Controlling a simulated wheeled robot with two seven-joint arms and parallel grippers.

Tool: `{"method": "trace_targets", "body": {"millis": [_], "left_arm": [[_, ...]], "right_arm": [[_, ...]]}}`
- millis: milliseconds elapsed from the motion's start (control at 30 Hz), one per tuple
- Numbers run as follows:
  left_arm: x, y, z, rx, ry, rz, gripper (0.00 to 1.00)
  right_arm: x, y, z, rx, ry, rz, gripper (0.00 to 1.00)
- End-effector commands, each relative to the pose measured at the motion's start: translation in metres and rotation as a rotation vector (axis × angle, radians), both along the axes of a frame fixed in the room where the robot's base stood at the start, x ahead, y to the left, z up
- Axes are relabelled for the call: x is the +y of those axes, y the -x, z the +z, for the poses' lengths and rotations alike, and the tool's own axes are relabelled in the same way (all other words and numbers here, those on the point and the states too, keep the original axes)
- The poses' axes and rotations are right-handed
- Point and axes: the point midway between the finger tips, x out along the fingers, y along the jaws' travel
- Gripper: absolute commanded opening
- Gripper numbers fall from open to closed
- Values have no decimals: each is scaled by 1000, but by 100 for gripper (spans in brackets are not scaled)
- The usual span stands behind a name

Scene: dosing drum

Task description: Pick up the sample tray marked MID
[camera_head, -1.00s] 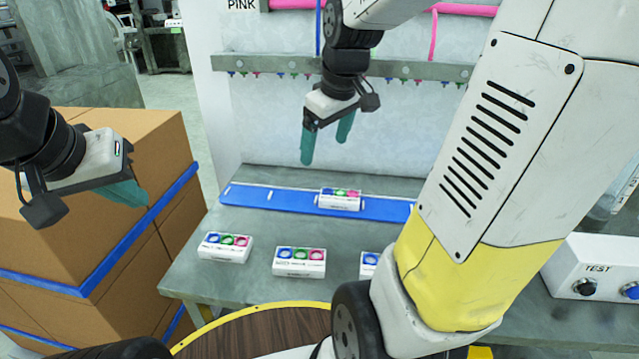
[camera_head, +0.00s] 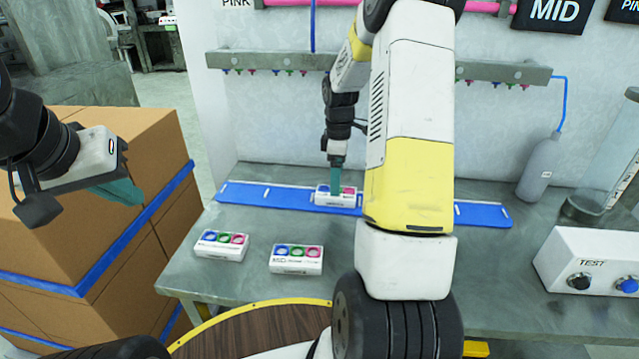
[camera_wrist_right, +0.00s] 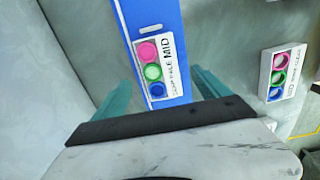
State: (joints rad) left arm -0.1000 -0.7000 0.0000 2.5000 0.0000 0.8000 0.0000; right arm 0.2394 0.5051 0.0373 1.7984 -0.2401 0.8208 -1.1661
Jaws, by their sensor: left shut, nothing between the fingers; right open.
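A white sample tray (camera_head: 349,201) with blue, green and pink rings lies on the blue strip (camera_head: 265,197). A similar tray (camera_head: 296,260), apparently also lettered MID, lies nearer on the table. My left gripper (camera_head: 124,191) is shut and empty, over the cartons.
Another tray (camera_head: 221,246) lies at the table's left. My right arm hides the table's middle. A white TEST box (camera_head: 590,262) with knobs, a grey bottle (camera_head: 540,170) and a clear cylinder (camera_head: 612,165) stand at the right. Brown cartons (camera_head: 60,240) stand at the left.

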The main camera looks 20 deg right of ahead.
Motion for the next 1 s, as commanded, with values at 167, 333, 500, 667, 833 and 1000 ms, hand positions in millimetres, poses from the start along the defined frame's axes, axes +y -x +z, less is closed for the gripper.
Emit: {"method": "trace_targets", "body": {"millis": [167, 333, 500, 667, 833, 1000], "left_arm": [[0, 0, 0, 0, 0, 0, 0], [0, 0, 0, 0, 0, 0, 0], [0, 0, 0, 0, 0, 0, 0], [0, 0, 0, 0, 0, 0, 0], [0, 0, 0, 0, 0, 0, 0], [0, 0, 0, 0, 0, 0, 0]], "right_arm": [[5, -1, -26, 3, 0, 1, 85], [5, -2, -47, 0, 1, -1, 85], [6, -3, -52, -1, 0, -1, 85], [6, -3, -51, -1, 0, -1, 80], [6, -3, -51, -1, 0, -1, 46], [6, -3, -51, -1, 0, -1, 13]]}}
